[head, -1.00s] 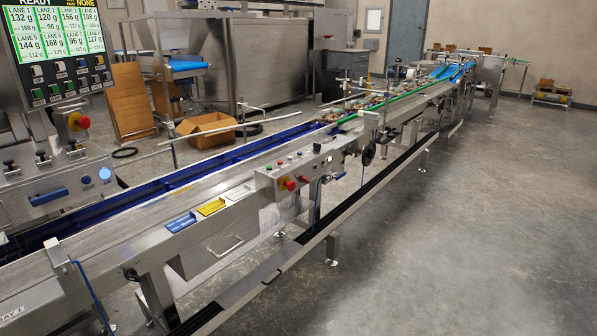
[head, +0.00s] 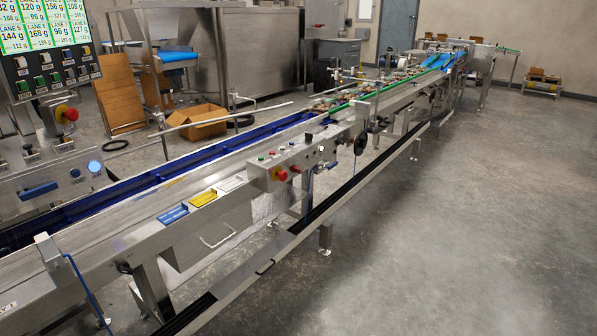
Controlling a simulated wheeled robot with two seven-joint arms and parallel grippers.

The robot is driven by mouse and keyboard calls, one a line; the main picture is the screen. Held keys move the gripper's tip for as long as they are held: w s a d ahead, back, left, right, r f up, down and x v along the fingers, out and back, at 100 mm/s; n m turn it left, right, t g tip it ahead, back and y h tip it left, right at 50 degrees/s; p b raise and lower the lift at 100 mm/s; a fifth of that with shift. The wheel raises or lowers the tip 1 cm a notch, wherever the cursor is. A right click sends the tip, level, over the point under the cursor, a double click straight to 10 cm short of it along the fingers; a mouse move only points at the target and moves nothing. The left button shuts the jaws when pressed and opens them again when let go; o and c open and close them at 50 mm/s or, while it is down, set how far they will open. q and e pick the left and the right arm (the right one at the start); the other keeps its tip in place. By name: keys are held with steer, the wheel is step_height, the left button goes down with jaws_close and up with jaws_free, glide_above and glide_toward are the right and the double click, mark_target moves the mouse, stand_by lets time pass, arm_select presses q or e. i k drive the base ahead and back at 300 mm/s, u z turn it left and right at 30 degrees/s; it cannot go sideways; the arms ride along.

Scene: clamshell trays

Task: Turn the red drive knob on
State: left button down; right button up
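A steel control box (head: 262,183) is fixed to the near side of the conveyor line, around the middle of the view. A large red mushroom button with a yellow base (head: 280,174) is on its front face. Just right of it is a smaller red control (head: 296,169), which looks like the red drive knob; its setting is too small to read. Several small coloured buttons and a black knob sit on the sloped top of the box. Neither of my grippers is in view.
The long conveyor (head: 140,215) runs from lower left to the far back. A low black-lined rail (head: 290,240) stands out along its near side. A display panel (head: 45,45) with another red button (head: 67,114) is at the left. Open concrete floor (head: 450,230) lies on the right.

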mark_target(295, 169)
steer(key=i, duration=1.9)
steer(key=u, duration=0.4)
